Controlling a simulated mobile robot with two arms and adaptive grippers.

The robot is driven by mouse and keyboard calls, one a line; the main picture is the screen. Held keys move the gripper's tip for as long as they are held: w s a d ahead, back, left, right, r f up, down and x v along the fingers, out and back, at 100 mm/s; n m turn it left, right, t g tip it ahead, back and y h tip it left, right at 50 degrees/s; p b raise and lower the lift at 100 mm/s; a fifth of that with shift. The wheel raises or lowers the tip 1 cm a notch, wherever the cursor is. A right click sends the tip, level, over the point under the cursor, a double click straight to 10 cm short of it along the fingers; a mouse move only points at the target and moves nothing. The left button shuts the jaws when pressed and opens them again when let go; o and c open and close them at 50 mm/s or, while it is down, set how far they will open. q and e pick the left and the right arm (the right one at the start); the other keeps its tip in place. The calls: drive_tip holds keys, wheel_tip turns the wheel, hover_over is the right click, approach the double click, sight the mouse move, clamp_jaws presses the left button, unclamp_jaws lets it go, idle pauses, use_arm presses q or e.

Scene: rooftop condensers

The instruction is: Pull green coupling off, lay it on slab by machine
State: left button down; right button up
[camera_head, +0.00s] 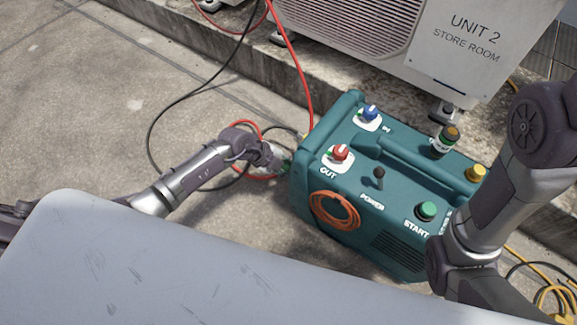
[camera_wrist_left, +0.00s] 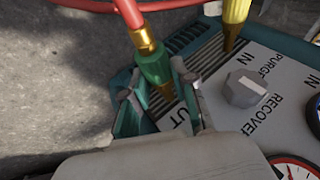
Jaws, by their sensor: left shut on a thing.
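A green coupling (camera_wrist_left: 154,66) with a brass neck sits at the end of a red hose (camera_wrist_left: 130,10) in the left wrist view. My left gripper (camera_wrist_left: 157,98) is shut on it, one finger on each side. Brass shows below the coupling at the machine's OUT label; I cannot tell whether the coupling is still seated on it. In the head view my left gripper (camera_head: 268,158) is at the left end of the teal machine (camera_head: 385,185), and the coupling is mostly hidden. The slab (camera_head: 90,110) is bare concrete left of the machine. My right gripper is out of view.
A yellow hose fitting (camera_wrist_left: 236,20) stands close to the right of the coupling, near a grey knob (camera_wrist_left: 245,88). Red and black hoses loop over the slab around my left arm. The condenser unit (camera_head: 400,40) stands behind the machine.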

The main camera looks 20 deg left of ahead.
use_arm(q)
drive_tip(key=shift+w+a, duration=0.15)
drive_tip(key=shift+a, duration=0.25)
idle(0.5)
drive_tip(key=shift+w+a, duration=0.35)
drive_tip(key=shift+a, duration=0.55)
drive_tip(key=shift+w+a, duration=0.3)
drive_tip(key=shift+a, duration=0.55)
drive_tip(key=shift+a, duration=0.15)
